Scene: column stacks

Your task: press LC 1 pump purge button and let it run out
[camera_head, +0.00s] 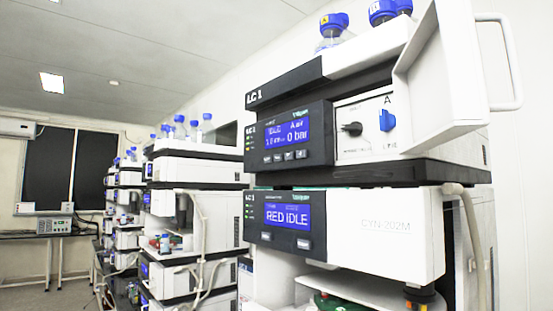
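The LC 1 stack stands close on the right. To the right of the panel are a black knob (352,129) and a blue knob (387,120) on a white plate. Neither of my grippers is in view.
A white door (440,70) stands swung open at the pump's upper right, with a handle. Below, the CYN-202M module (390,235) shows "RED IDLE". Blue-capped bottles (332,30) stand on top. Other stacks (195,190) recede left; the floor (45,299) at lower left is clear.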

